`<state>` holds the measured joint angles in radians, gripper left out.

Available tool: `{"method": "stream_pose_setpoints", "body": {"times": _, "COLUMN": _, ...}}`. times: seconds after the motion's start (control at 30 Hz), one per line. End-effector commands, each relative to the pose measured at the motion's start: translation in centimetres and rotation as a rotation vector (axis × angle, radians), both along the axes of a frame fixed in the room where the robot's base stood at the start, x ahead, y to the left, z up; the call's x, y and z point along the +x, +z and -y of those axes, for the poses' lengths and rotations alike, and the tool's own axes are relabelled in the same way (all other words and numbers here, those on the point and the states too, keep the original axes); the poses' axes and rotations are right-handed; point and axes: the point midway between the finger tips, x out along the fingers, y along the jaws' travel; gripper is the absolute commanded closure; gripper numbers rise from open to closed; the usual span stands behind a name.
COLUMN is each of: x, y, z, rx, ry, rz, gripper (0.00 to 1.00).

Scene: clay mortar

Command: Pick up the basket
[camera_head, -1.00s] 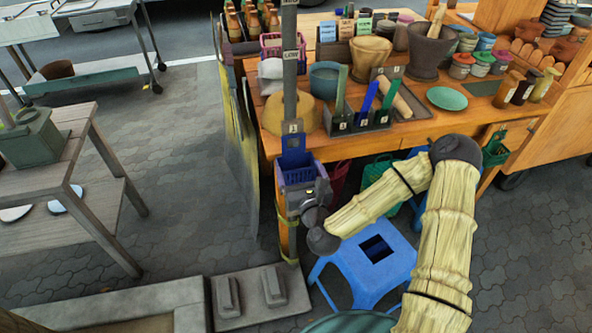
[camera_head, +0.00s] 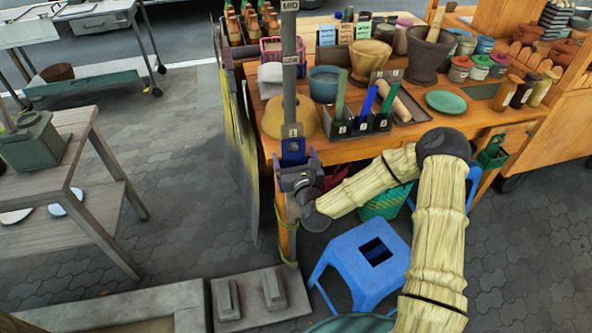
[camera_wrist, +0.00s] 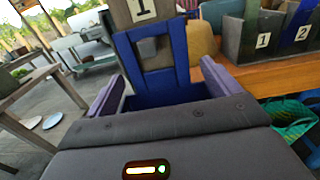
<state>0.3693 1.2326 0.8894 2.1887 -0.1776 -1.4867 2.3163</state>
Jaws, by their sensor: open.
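In the wrist view my gripper (camera_wrist: 160,88) is open, one purple finger on each side of the blue frame. I cannot tell whether the fingers touch it.
The wooden table (camera_head: 350,152) carries compartments with tools, bowls and mortars. A pink basket (camera_head: 270,50) stands on it. A green basket (camera_head: 385,203) is below, behind a blue stool (camera_head: 350,255). A slatted wooden side table (camera_head: 75,165) stands left.

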Motion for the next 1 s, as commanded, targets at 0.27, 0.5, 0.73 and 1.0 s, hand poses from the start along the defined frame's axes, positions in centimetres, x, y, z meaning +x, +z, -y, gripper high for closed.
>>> {"method": "stream_pose_setpoints", "body": {"times": 0.27, "x": 0.15, "y": -0.01, "z": -0.03, "rx": 0.001, "ry": 0.000, "rz": 0.000, "gripper": 0.11}}
{"method": "stream_pose_setpoints", "body": {"times": 0.5, "x": 0.14, "y": 0.00, "z": -0.02, "rx": 0.001, "ry": 0.000, "rz": 0.000, "gripper": 0.11}}
{"method": "stream_pose_setpoints", "body": {"times": 0.73, "x": 0.13, "y": 0.00, "z": -0.02, "rx": 0.001, "ry": 0.000, "rz": 0.000, "gripper": 0.50}}
{"method": "stream_pose_setpoints", "body": {"times": 1.0, "x": 0.12, "y": 0.04, "z": -0.04, "rx": 0.001, "ry": 0.000, "rz": 0.001, "gripper": 0.62}}
